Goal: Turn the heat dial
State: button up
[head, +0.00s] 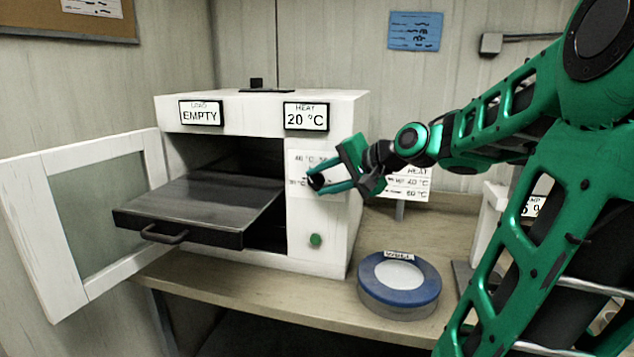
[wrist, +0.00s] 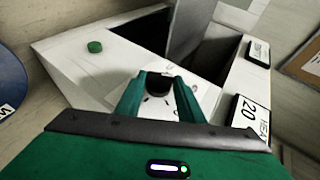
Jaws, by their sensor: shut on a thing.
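The heat dial (head: 316,181) is a small black knob on the white front panel of the oven (head: 345,225), right of its opening. My green gripper (head: 322,182) is shut on the dial, a finger on either side of it. In the wrist view the black dial (wrist: 158,86) sits between the two green fingertips (wrist: 160,88), against a pale dial plate with small marks. The heat display (head: 306,116) above reads 20 °C. Most of the dial's face and some plate markings are hidden by the gripper.
The oven door (head: 20,215) stands open at left, and a dark tray (head: 190,205) is pulled out. The load display (head: 201,112) reads EMPTY. A green button (head: 316,240) is below the dial. A blue-rimmed round dish (head: 372,283) stands on the bench at right. A heat card (head: 412,188) stands behind my gripper.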

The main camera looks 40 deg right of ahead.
jog(key=shift+d+f, duration=0.1)
jog(key=shift+d, duration=0.05)
jog(key=o, duration=1.1)
jog(key=shift+c, duration=0.2)
jog(key=shift+s, duration=0.1)
jog(key=shift+s+r, duration=0.3)
jog(key=v, duration=0.9)
jog(key=shift+s, duration=0.3)
jog(key=shift+d, duration=0.1)
